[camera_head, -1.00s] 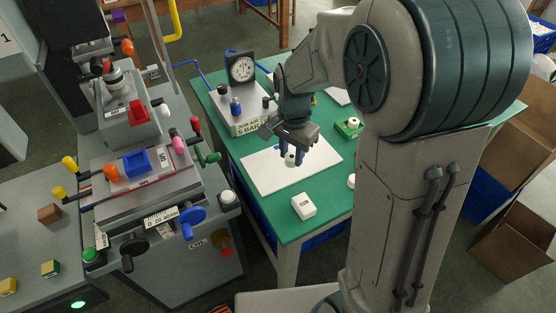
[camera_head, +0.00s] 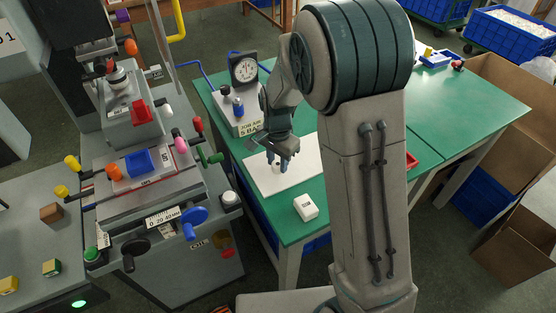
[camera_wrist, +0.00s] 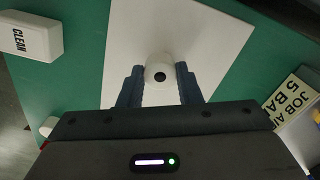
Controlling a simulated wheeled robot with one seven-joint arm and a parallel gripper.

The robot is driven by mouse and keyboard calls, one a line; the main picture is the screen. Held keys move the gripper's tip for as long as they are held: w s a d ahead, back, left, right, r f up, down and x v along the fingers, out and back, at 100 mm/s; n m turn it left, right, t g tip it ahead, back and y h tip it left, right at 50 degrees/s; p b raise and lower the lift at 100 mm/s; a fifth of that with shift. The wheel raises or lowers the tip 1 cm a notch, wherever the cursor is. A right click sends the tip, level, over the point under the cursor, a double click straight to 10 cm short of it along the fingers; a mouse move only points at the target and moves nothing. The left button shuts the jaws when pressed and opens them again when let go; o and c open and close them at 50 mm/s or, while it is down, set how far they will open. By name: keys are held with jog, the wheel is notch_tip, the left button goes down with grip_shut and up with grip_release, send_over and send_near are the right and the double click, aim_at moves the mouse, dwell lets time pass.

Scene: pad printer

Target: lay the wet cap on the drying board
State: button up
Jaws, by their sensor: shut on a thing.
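The wet cap (camera_wrist: 160,68) is a small white round piece with a black dot on its face. My gripper (camera_wrist: 160,85) is shut on it, one dark finger on each side. In the head view my gripper (camera_head: 280,164) points down over the left part of the white drying board (camera_head: 303,174), which lies flat on the green table. The board also shows behind the cap in the wrist view (camera_wrist: 215,50). I cannot tell whether the cap touches the board or hangs just above it.
A white CLEAN block (camera_head: 306,208) sits at the board's front edge side. A gauge unit with a JOB AIR label (camera_head: 240,118) stands behind the board. The pad printer (camera_head: 150,170) is to the left. The table's right part (camera_head: 480,110) is largely clear.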

aim_at(278, 164)
jog(key=shift+f, duration=0.25)
jog(key=o, duration=0.9)
jog(key=shift+r, duration=0.1)
jog(key=shift+o, duration=0.2)
notch_tip(278, 164, up, 12)
jog(key=p, duration=0.1)
jog(key=s+d+r+n+t, duration=0.1)
jog(key=s+d+n, duration=0.3)
jog(key=s, duration=0.6)
jog(key=s+d+r+n+t, duration=0.1)
jog(key=s+d+r+n, duration=0.1)
jog(key=s+d+n, duration=0.3)
jog(key=s, duration=0.4)
jog(key=shift+s+d+r, duration=0.35)
jog(key=shift+s, duration=0.05)
